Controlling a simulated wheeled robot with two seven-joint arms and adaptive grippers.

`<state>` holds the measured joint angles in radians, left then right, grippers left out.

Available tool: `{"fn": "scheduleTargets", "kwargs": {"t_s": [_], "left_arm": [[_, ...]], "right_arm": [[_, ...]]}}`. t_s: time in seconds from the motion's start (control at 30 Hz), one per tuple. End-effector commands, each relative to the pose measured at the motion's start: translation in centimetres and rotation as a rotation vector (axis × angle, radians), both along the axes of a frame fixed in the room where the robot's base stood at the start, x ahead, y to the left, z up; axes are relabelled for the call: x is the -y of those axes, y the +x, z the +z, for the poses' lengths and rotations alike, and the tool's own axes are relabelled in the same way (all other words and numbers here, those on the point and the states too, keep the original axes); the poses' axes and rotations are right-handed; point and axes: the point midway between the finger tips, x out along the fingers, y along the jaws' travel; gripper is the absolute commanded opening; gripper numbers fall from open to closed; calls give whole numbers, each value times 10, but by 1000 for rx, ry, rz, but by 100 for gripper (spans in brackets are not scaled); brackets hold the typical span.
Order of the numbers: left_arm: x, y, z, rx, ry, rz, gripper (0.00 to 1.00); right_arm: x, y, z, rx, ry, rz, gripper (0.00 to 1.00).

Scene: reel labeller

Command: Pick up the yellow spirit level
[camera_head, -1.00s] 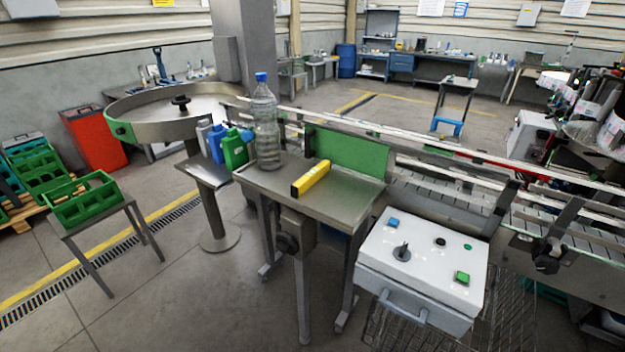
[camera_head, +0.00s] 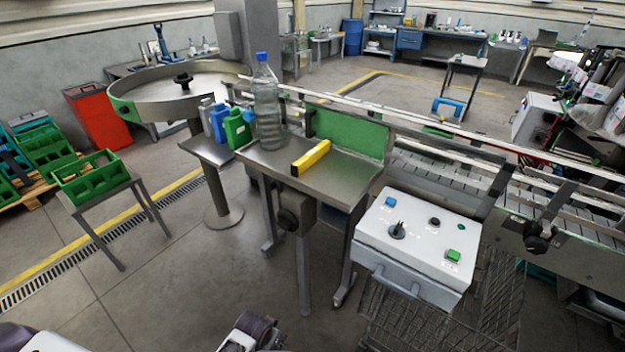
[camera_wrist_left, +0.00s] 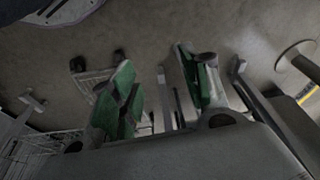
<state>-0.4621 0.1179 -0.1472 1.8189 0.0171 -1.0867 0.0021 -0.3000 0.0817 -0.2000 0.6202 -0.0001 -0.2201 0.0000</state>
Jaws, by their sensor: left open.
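The yellow spirit level (camera_head: 311,158) lies flat on the small metal table (camera_head: 340,184), with its dark end toward the front left. It stands apart from the clear bottle (camera_head: 267,105) and the green panel (camera_head: 350,133). My left gripper (camera_head: 250,333) shows only in part at the bottom edge of the head view, low in front of the table and well away from the level. In the left wrist view its green-padded fingers (camera_wrist_left: 160,80) are apart, with nothing between them. The level is not visible in that view. My right gripper is not in view.
The blue-capped bottle stands at the table's back left. Small blue and green jugs (camera_head: 226,124) stand on a side shelf. A white control box (camera_head: 416,243) sits right of the table front. A conveyor (camera_head: 450,180) runs behind. The floor in front is clear.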

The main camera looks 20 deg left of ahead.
Motion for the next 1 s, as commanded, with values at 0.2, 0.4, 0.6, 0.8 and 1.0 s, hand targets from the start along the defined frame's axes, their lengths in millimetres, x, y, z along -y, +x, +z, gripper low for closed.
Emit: {"fn": "scheduleTargets", "kwargs": {"t_s": [0.2,0.4,0.6,0.8,1.0], "left_arm": [[-2,28,71,59,-10,-1,46],[-3,57,138,136,-28,-12,46],[-3,98,214,261,-60,-43,46],[-3,139,271,383,-95,-77,46],[-4,181,326,512,-133,-110,46]], "right_arm": [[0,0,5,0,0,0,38],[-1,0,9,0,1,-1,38],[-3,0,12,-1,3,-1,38],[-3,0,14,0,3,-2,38],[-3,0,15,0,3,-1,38]]}}
